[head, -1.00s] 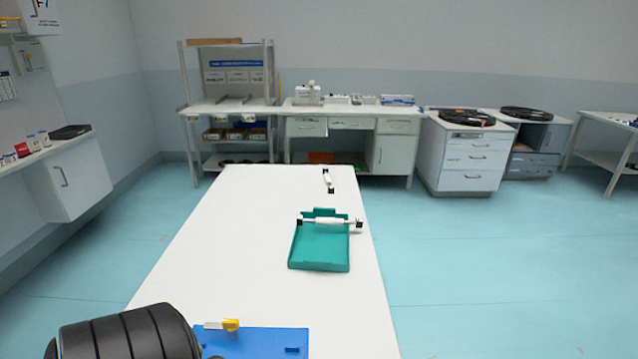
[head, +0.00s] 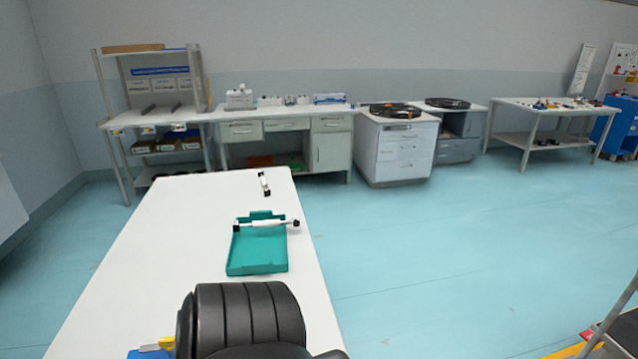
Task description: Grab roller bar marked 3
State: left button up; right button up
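A white roller bar with black ends (head: 266,223) lies across the far end of the teal tray (head: 257,263) on the long white table. A second, smaller white bar with black ends (head: 264,183) lies near the table's far edge. No number can be read on either bar. A black ribbed part of my own arm covers the table's near end. Neither gripper shows in the head view.
The white table (head: 150,235) stretches ahead. A blue item (head: 148,353) with a yellow part (head: 166,343) is partly hidden at its near end. Open floor (head: 430,235) lies to the right. A shelf, desk and drawer cabinets (head: 396,152) line the back.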

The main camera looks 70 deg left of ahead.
aim_at(267, 193)
jog(key=z, duration=0.05)
jog(key=k, duration=2.7)
jog(key=u, duration=3)
jog(key=i, duration=5.2)
jog(key=z, duration=0.8)
